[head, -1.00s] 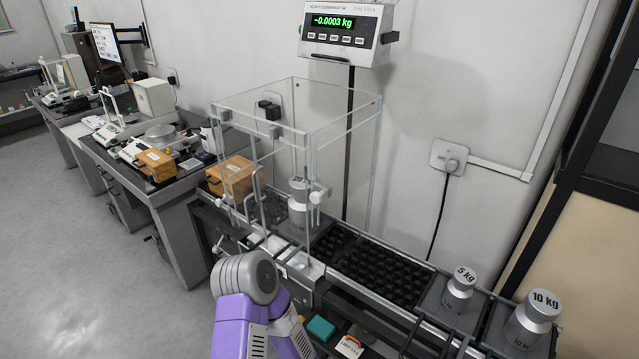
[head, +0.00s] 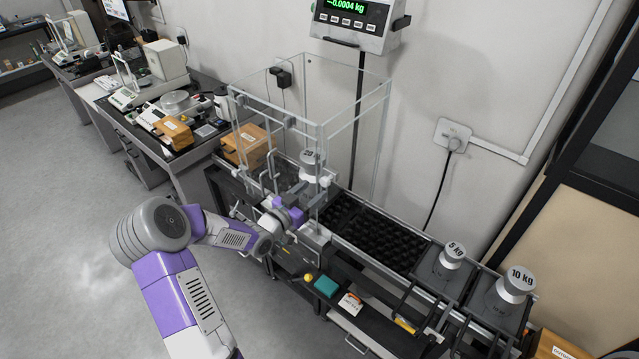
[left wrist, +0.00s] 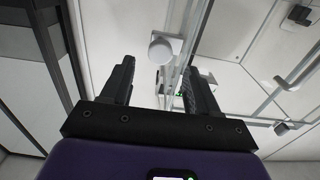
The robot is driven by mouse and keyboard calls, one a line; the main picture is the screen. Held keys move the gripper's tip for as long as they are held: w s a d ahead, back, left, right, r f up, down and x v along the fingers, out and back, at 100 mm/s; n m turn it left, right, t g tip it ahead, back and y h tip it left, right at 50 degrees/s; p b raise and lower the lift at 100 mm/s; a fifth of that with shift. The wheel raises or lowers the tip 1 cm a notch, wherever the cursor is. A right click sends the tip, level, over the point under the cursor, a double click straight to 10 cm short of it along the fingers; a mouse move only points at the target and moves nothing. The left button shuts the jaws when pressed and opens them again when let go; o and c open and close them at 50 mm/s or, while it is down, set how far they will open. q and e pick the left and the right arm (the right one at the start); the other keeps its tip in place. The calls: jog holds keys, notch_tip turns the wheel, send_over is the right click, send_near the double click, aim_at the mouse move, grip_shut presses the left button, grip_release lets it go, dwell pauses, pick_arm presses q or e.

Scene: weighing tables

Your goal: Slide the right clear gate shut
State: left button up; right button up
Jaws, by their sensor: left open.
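The clear enclosure (head: 355,115) stands around a grey weight (head: 308,172). Clear panels with grey frames and handles form its front; the right gate's edges are hard to tell apart from the fixed panes. A pale round knob (head: 324,181) sits at the enclosure's front right corner. My left gripper (head: 304,203) is at that corner, just below the knob, its fingers small and partly unclear. In the left wrist view my left gripper (left wrist: 158,78) is open, and a round knob (left wrist: 161,50) shows between and beyond its fingertips, with no clear contact. My right gripper is not in view.
A scale display (head: 355,20) hangs above. A 5 kg weight (head: 449,262) and a 10 kg weight (head: 506,293) stand at right, past black roller-like rows (head: 375,238). Open floor (head: 70,220) lies at left.

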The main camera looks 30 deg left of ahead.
aim_at(323, 183)
pick_arm(q)
jog(key=shift+w+d, duration=0.15)
jog(key=shift+w, duration=0.9)
jog(key=shift+w+d, duration=0.1)
jog(key=shift+w, duration=0.95)
grip_shut()
